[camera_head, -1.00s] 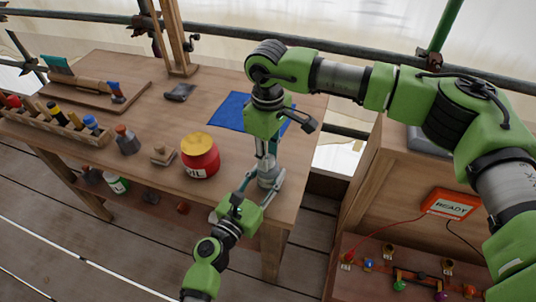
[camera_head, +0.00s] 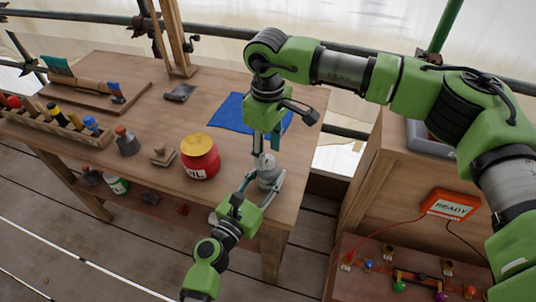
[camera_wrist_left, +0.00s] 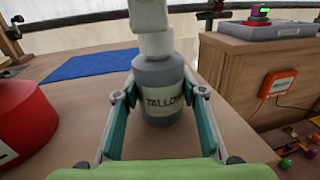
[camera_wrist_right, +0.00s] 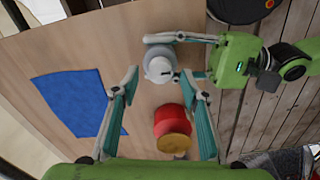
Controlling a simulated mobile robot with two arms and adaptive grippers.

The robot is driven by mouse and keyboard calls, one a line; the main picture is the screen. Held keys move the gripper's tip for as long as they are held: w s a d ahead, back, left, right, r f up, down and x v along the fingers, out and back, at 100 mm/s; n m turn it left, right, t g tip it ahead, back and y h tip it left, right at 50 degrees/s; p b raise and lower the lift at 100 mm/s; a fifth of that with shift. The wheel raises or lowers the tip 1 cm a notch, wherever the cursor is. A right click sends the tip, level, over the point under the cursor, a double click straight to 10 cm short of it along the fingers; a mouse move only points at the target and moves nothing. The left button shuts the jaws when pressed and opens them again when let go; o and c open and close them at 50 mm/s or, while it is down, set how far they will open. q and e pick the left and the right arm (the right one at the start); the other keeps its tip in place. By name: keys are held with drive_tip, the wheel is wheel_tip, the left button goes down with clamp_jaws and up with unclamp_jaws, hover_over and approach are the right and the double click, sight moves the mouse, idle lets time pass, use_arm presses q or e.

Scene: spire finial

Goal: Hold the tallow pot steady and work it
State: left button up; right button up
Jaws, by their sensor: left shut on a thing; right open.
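The tallow pot (camera_head: 268,176) is a small grey pot with a paler top, standing upright near the table's right front corner. In the left wrist view the pot (camera_wrist_left: 160,103) shows a "TALLOW" label and a pale neck going up out of the frame. My left gripper (camera_head: 264,181) is shut on the pot's body from the front, one finger on each side. My right gripper (camera_head: 266,146) points down just above the pot, open and empty.
A red oil can (camera_head: 200,160) with a yellow lid stands close left of the pot. A blue cloth (camera_head: 228,112) lies behind. A stamp-like block (camera_head: 162,156) and grey bottle (camera_head: 127,142) stand further left. A wooden cabinet with a READY box (camera_head: 450,204) is at right.

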sight(268, 158)
wheel_tip(268, 158, up, 10)
idle(0.3)
drive_tip(key=shift+f, duration=0.1)
use_arm(q)
drive_tip(key=o, duration=1.3)
drive_tip(key=shift+c, duration=0.2)
